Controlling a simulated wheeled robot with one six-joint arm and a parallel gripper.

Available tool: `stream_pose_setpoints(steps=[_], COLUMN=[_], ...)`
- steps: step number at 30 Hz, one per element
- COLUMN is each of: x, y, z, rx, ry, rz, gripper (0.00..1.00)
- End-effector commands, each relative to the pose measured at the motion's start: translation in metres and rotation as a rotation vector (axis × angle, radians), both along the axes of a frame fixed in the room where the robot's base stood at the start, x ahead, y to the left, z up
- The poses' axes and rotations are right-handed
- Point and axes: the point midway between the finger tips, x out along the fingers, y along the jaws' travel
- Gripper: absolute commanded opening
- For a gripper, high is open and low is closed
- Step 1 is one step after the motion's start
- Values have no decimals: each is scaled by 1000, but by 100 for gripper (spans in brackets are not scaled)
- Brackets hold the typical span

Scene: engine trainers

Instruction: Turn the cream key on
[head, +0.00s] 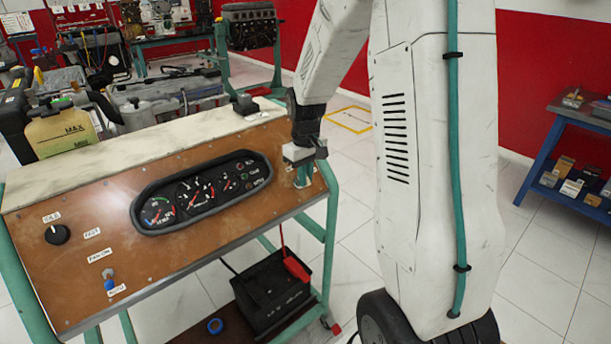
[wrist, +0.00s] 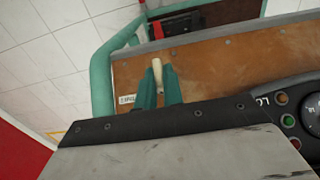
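The cream key (wrist: 157,70) shows in the wrist view as a pale upright piece on the brown panel (wrist: 215,70). The two teal fingers of my gripper (wrist: 160,84) lie close against it on either side, with no clear gap. In the head view my gripper (head: 304,174) is at the right end of the panel (head: 100,215), past the gauge cluster (head: 200,190). The key itself is hidden there by my gripper. A small white label (wrist: 127,99) sits beside the key in the wrist view.
A black knob (head: 57,234) and a blue-tipped switch (head: 109,281) are on the panel's left. A green frame tube (wrist: 101,80) runs beside the panel end. A black battery (head: 272,290) with a red clamp (head: 296,267) sits below. A blue shelf (head: 565,150) stands right.

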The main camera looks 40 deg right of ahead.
Motion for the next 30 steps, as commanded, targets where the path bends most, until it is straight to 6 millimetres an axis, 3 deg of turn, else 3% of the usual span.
stream_pose_setpoints(steps=[14,30], x=[0,-1], y=[-3,-8], z=[0,-1], rx=[77,381], ry=[3,12], rz=[-72,-345], gripper=[0,0])
